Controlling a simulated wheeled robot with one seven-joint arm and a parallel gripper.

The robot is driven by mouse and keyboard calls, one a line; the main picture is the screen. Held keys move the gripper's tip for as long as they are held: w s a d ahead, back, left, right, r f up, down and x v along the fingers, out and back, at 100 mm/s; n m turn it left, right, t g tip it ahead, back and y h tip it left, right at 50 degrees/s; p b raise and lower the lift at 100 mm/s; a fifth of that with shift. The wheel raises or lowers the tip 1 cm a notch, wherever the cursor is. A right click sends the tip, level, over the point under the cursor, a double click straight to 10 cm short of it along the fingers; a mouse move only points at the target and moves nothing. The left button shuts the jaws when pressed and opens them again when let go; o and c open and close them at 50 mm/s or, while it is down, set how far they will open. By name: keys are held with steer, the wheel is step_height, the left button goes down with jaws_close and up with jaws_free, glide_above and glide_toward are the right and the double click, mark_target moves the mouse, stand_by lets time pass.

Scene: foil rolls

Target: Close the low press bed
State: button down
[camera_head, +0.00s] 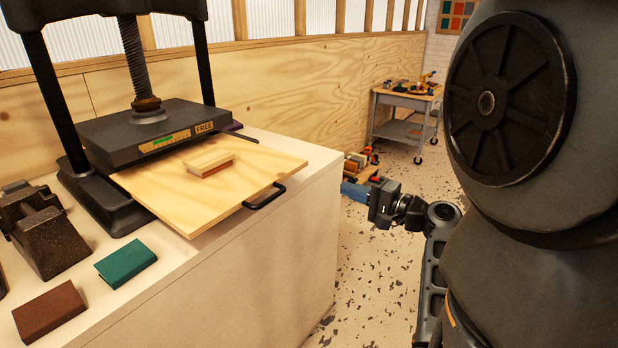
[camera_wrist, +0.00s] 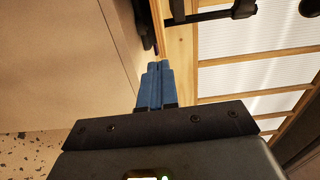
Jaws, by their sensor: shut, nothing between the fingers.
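The low press bed is a pale plywood board (camera_head: 165,197) that sticks out from under the black press plate (camera_head: 160,130) towards the front of the counter. A black bar handle (camera_head: 264,196) is on its front edge, near the counter's edge. A small light wooden block (camera_head: 208,163) lies on the board. My gripper (camera_head: 350,190) is to the right of the counter, apart from the handle, with its blue fingers pointing left. In the wrist view the blue fingers (camera_wrist: 158,66) are together and empty.
The white counter (camera_head: 240,285) carries a green book (camera_head: 125,263), a brown book (camera_head: 48,310) and a dark tape dispenser (camera_head: 45,240). A grey tool cart (camera_head: 400,102) stands at the back right. Speckled floor (camera_head: 375,275) is clear between the counter and my body.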

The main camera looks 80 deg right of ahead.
mark_target(243, 150)
steer(key=p+x, duration=0.3)
steer(key=x, duration=1)
steer(key=shift+w, duration=0.4)
steer(key=shift+w+d+f, duration=0.1)
steer(key=shift+w+d, duration=0.1)
steer(key=shift+w, duration=0.2)
steer(key=b+x, duration=0.7)
steer(key=x, duration=1.4)
steer(key=shift+w, duration=0.45)
steer(key=shift+d, duration=0.1)
